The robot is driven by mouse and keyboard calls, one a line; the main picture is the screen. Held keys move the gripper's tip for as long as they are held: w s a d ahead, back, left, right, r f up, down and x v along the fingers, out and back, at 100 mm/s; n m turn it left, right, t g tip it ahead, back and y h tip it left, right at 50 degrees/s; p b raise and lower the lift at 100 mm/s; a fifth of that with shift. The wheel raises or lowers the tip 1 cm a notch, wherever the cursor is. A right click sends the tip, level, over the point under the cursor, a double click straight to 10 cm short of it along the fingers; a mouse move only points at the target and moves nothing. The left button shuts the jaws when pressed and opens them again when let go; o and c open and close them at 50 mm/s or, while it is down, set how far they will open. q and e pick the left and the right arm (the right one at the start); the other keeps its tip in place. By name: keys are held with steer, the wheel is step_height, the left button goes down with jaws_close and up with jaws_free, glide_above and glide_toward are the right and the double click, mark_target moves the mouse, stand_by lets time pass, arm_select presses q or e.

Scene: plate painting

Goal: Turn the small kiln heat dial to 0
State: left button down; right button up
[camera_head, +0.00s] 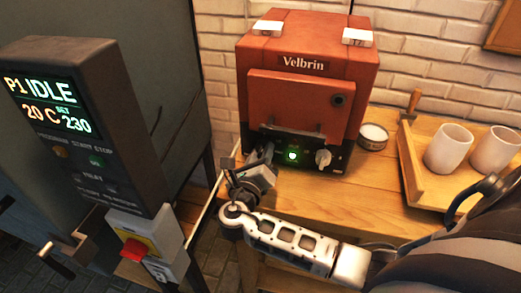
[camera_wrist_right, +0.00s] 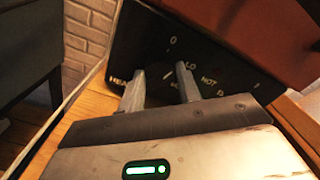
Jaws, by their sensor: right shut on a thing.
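The small kiln (camera_head: 310,65) is a red box marked Velbrin on the wooden table, with a dark control panel at its lower front. My right gripper (camera_head: 262,158) is at the left end of that panel. In the right wrist view its two fingers (camera_wrist_right: 160,82) stand either side of the dark heat dial (camera_wrist_right: 168,74), shut on it. The dial's pale pointer line slants up and to the right. A 0 is printed above the dial and LO to its upper right; the fingers partly hide other marks. My left gripper is not in view.
A green light (camera_head: 292,155) and a pale knob (camera_head: 323,158) sit to the right on the panel. A round tin (camera_head: 373,136) and a wooden tray (camera_head: 413,170) with white cups stand on the table's right. A large dark control box (camera_head: 85,125) stands at left.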

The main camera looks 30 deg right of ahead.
steer(key=shift+n, duration=2.2)
steer(key=o, duration=1)
steer(key=shift+c, duration=0.2)
